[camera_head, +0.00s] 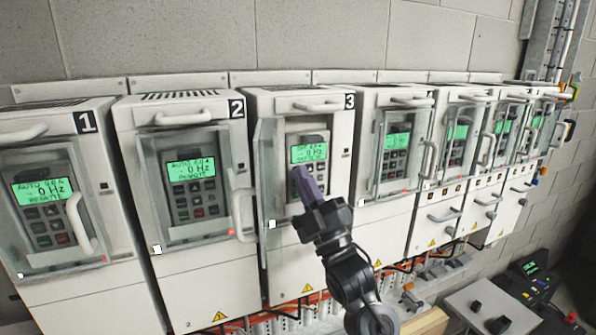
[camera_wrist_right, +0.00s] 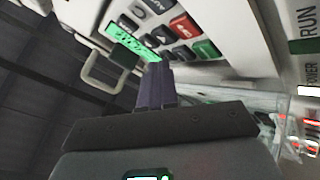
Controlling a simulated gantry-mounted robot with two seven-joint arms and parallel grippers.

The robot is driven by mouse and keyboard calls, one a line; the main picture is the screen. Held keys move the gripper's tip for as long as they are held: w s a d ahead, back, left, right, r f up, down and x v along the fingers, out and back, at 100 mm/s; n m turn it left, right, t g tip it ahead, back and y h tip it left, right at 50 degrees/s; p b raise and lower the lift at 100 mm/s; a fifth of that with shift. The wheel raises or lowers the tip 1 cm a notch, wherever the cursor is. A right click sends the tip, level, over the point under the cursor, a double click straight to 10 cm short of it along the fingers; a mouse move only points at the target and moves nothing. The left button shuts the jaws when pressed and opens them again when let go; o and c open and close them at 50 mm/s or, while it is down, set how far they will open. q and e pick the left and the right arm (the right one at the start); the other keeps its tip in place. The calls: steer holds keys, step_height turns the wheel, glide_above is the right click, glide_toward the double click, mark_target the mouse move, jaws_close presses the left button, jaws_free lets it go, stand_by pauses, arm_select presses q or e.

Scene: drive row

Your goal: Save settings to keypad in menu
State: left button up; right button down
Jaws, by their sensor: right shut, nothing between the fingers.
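The keypad (camera_head: 312,160) of the drive marked 3 has a lit green screen (camera_head: 309,149), and its clear cover stands swung open to the left. My right gripper (camera_head: 303,178) is shut and empty, its purple fingertips in front of the lower left of this keypad and hiding some of its keys. In the right wrist view the fingertips (camera_wrist_right: 157,72) are close to the keypad's buttons, near the green screen (camera_wrist_right: 132,43). A red key (camera_wrist_right: 184,26) and a green key (camera_wrist_right: 206,49) show past the fingertips. I cannot tell whether they touch a key. My left gripper is out of view.
Drive 1 (camera_head: 87,123) and drive 2 (camera_head: 237,108) stand to the left with clear covers over their keypads. Several more drives run off to the right. The open cover (camera_head: 268,185) is close beside my right gripper. A grey box with black knobs (camera_head: 492,308) sits at lower right.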

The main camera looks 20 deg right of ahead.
steer(key=shift+s+d, duration=0.1)
steer(key=shift+s, duration=0.65)
steer(key=shift+s, duration=0.1)
steer(key=shift+s+d, duration=0.2)
steer(key=shift+s, duration=2.2)
